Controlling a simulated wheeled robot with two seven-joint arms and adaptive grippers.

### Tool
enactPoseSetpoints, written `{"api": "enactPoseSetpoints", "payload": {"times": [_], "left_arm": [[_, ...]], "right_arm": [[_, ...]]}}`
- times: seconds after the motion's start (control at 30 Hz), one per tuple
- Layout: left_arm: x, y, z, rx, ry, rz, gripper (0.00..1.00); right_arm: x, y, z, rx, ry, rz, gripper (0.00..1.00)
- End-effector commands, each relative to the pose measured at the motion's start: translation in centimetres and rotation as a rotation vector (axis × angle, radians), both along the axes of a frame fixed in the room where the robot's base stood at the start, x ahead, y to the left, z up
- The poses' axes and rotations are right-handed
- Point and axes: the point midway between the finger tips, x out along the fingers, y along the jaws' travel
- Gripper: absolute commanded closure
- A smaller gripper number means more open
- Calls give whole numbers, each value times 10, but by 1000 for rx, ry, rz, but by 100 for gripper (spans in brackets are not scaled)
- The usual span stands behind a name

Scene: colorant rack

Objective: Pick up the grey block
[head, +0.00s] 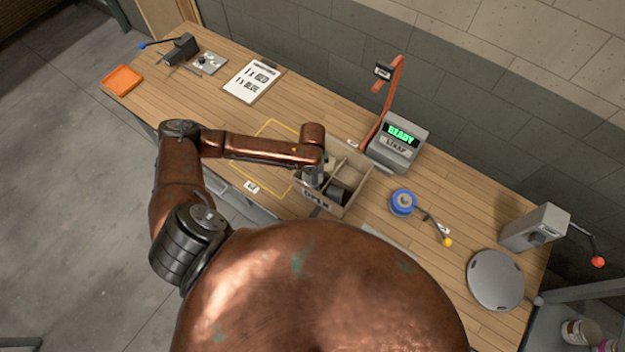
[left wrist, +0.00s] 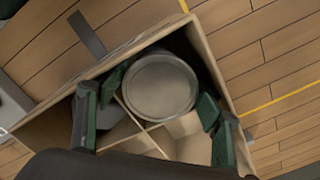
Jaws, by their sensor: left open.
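My left gripper (head: 313,182) reaches down into a divided wooden box (head: 357,196) marked OPEN. In the left wrist view its green fingers (left wrist: 160,97) are open, one on each side of a round grey lidded can (left wrist: 162,86). The can stands in a compartment of the box (left wrist: 213,52); a gap or touch at the fingers cannot be told. The can is the grey thing at the fingers; it looks round, and I cannot make out a plain grey block. A dark shape (head: 341,190) shows in the box in the head view. My right gripper is not in view.
A grey READY device (head: 397,145) with a red arm stands behind the box. A blue tape roll (head: 402,202), a grey disc (head: 495,280) and a grey dispenser (head: 536,228) are to the right. A clipboard (head: 251,81) and orange tray (head: 122,80) lie left.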

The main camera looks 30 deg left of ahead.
Motion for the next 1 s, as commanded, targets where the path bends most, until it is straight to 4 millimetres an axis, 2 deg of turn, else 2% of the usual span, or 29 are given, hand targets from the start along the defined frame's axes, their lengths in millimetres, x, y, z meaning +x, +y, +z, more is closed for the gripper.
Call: {"api": "enactPoseSetpoints", "payload": {"times": [0.17,0.43,1.0], "left_arm": [[0,0,-18,1,-1,0,39],[0,0,-20,1,-1,-1,40],[0,0,-20,0,-1,-1,79]], "right_arm": [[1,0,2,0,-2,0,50],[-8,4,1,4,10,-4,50],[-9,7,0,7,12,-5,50]]}}
